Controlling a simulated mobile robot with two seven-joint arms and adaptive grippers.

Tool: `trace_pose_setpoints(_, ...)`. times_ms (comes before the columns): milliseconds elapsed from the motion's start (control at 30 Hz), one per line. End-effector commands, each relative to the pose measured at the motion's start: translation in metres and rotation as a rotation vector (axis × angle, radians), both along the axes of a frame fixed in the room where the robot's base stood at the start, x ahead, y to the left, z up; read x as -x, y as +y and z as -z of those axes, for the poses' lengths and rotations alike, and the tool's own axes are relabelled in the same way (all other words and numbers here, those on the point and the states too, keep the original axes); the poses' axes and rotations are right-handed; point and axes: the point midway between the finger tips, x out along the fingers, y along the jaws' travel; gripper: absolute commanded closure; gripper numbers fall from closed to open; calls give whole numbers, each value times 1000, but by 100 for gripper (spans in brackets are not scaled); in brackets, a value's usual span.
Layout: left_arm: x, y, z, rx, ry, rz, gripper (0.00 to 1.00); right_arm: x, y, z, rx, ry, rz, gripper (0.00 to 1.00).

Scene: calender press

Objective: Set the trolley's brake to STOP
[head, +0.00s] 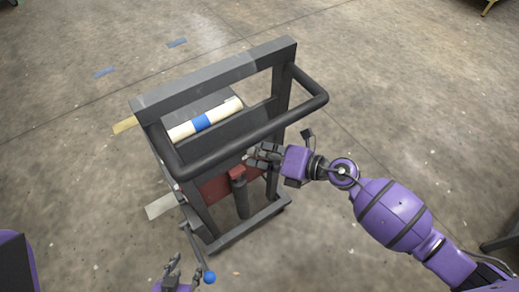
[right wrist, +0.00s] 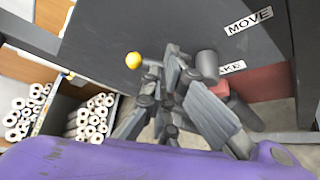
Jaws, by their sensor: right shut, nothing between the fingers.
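The trolley (head: 215,80) stands upright in the head view, a dark grey frame with a black push handle (head: 245,138). My right gripper (head: 256,155) is at its handle side, below the handle bar. In the right wrist view the right gripper (right wrist: 168,95) is shut and empty in front of a dark panel (right wrist: 150,25). The panel carries a MOVE label (right wrist: 248,20) and a partly hidden label ending in "AKE" (right wrist: 232,67). A red part (right wrist: 265,83) is beside it. The brake's setting cannot be told. My left gripper (head: 180,262) is low, near the bottom edge; its opening is unclear.
A cream roll with a blue band (head: 203,121) lies on the trolley. A yellow ball (right wrist: 134,60) shows near the right fingers. Several white rolls (right wrist: 90,118) sit in compartments at left. Open concrete floor surrounds the trolley.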

Motion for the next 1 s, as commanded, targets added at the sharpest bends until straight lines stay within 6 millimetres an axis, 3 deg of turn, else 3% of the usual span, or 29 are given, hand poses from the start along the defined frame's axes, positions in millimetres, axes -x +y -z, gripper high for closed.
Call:
trace_pose_setpoints(200,12,1,8,-2,27,-1,60,1,1,2,1,2,0,100)
trace_pose_setpoints(1000,2,0,3,-3,7,6,60,-10,-15,-3,0,2,0,100)
